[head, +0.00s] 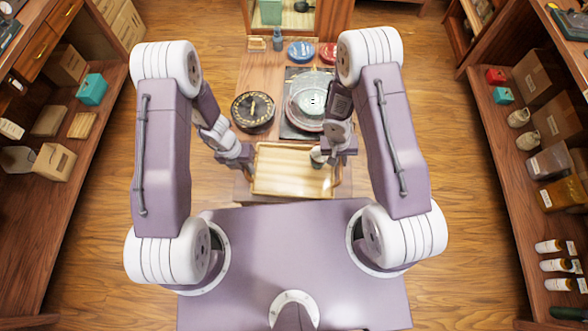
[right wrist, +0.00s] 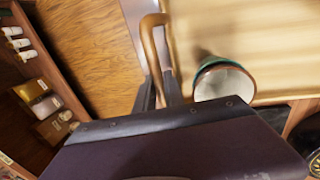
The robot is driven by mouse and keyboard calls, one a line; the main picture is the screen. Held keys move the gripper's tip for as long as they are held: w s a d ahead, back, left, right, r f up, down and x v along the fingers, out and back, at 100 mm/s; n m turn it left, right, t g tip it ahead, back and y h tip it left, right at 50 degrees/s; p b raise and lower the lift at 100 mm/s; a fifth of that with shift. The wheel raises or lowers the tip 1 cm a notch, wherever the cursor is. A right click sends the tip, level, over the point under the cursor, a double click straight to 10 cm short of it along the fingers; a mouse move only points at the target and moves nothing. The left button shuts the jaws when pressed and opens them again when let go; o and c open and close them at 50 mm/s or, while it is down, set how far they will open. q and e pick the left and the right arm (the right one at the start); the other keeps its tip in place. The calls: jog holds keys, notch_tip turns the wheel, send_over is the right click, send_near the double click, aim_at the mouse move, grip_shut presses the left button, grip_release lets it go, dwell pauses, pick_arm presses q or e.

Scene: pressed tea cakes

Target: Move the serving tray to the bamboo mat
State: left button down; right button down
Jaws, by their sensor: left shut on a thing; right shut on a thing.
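The light wooden serving tray (head: 283,178) lies at the near end of the table, in front of my body. My left gripper (head: 247,164) is shut on the tray's left side; its fingertips are small in the head view. My right gripper (head: 339,163) is shut on the tray's right handle (right wrist: 151,37), seen between its fingers in the right wrist view. I cannot make out a bamboo mat for certain.
Behind the tray are a dark round tea cake (head: 253,111) and a glass dish (head: 312,98) on a dark board (head: 290,131). A blue tin (head: 301,51) and a red tin (head: 328,52) stand farther back. Shelves line both sides, with open floor between.

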pick_arm(q)
jog(key=shift+r, duration=0.1)
dwell(0.7)
